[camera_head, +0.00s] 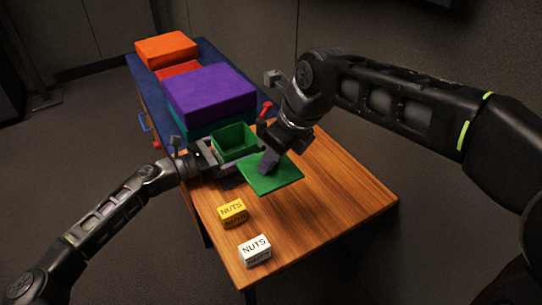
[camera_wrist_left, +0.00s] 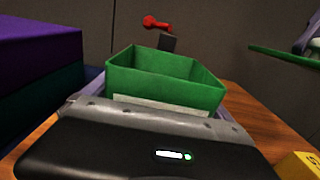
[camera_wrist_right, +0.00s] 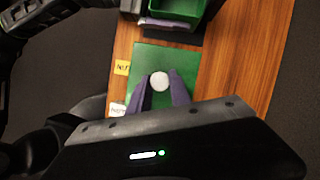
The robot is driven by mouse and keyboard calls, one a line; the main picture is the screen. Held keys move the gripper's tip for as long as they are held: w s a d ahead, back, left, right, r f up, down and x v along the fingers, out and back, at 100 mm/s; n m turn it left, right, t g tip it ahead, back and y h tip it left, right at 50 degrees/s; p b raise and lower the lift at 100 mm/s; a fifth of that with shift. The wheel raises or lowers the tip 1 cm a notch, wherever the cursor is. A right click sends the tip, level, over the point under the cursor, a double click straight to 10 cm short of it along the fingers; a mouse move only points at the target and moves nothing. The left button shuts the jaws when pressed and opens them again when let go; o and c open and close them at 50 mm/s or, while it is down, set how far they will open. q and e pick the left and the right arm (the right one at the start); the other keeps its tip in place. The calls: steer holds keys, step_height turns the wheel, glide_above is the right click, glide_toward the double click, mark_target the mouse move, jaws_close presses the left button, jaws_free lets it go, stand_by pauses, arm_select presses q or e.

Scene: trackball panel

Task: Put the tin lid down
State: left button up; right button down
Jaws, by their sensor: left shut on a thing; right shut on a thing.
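The tin lid is a flat green square (camera_head: 285,178) with a round white knob (camera_wrist_right: 159,81). My right gripper (camera_head: 267,165) is shut on the knob from above, one finger on each side in the right wrist view. In the left wrist view the lid (camera_wrist_left: 285,55) shows almost edge-on, clear of the table at about the tin's rim height. The green tin (camera_head: 236,141) is open-topped and looks empty where its inside shows. My left gripper (camera_head: 212,153) is shut on the tin's near side. The tin also shows in the left wrist view (camera_wrist_left: 165,90).
A yellow NUTS box (camera_head: 232,212) and a white NUTS box (camera_head: 255,250) stand near the wooden table's front left edge. Purple (camera_head: 210,92) and orange (camera_head: 166,49) boxes stand behind. A red object (camera_head: 266,109) is beyond the tin. The table's right side (camera_head: 345,190) is bare.

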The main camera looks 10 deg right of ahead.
steer(key=d+f+n+g+y, duration=0.1)
steer(key=d+n, duration=0.3)
steer(key=d, duration=0.6)
steer(key=shift+s+d+f+n, duration=0.15)
steer(key=shift+s+f+n, duration=0.15)
steer(key=shift+f, duration=0.4)
steer(key=shift+w+f, duration=0.1)
steer(key=shift+f, duration=3.05)
